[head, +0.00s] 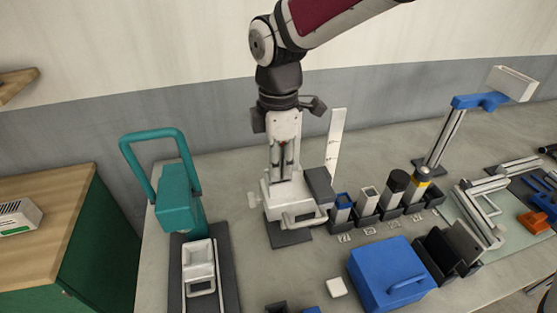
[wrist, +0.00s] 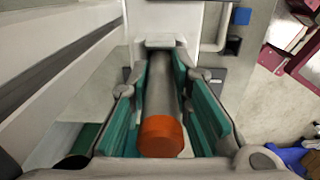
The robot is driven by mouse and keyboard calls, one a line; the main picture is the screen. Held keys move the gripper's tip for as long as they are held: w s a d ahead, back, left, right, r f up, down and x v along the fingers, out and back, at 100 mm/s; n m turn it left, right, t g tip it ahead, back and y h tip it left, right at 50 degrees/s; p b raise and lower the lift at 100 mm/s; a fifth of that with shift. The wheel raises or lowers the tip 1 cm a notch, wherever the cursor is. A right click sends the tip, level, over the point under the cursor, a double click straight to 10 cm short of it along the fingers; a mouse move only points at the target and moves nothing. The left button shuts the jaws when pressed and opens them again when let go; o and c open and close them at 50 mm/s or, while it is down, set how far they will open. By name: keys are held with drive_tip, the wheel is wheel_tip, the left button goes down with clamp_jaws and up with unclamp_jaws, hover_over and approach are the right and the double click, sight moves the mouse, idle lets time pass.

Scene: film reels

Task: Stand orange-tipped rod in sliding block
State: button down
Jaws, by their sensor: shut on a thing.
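In the wrist view, my gripper (wrist: 165,110) is shut on a grey rod (wrist: 160,85) with an orange tip (wrist: 160,136). The orange end points toward the camera; the grey far end points at a white block. In the head view, my gripper (head: 283,172) points down over this white block (head: 288,196), which has a pale handle and a dark base. I take it for the sliding block, but cannot be sure. The rod's lower end is hidden, so I cannot tell whether it is inside the block or above it.
Several dark holders with upright pieces (head: 367,200) stand right of the block. A teal frame (head: 175,190) and a white hollow piece on a dark rail (head: 200,262) are at left. A blue box (head: 390,275) is in front. A tall white plate (head: 336,140) stands close behind my gripper.

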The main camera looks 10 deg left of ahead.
drive_tip(key=shift+f, duration=0.15)
drive_tip(key=c, duration=1.8)
unclamp_jaws()
drive_tip(key=shift+o, duration=0.2)
drive_tip(key=shift+r+p, duration=1.65)
drive_tip(key=shift+r, duration=3.85)
